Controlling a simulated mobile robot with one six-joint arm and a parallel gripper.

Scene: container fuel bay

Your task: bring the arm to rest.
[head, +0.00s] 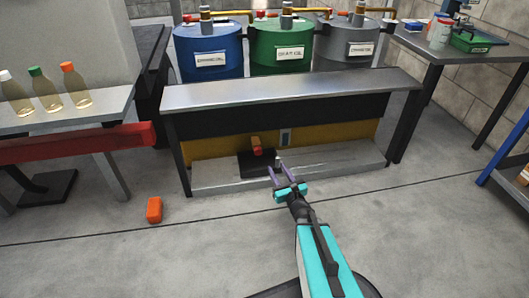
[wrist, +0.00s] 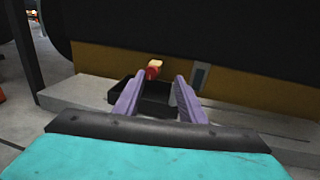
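My gripper (head: 279,173) is at the end of my teal arm, in front of the low shelf of the metal bench. In the wrist view, its two purple fingers (wrist: 155,98) are spread apart with nothing between them. Beyond the fingers are a red-and-yellow spout (wrist: 154,69) on the yellow panel and a black tray (wrist: 155,92) below it. In the head view, the spout (head: 256,146) and the tray (head: 250,166) sit just left of my gripper. I cannot tell how far the fingertips are from the tray.
The metal bench (head: 290,90) stands ahead, with blue, green and grey drums behind it. A red beam (head: 75,144) juts in at left below a table with three bottles. An orange block (head: 154,210) lies on the floor. A blue-framed rack (head: 510,155) stands at right. Floor at front right is clear.

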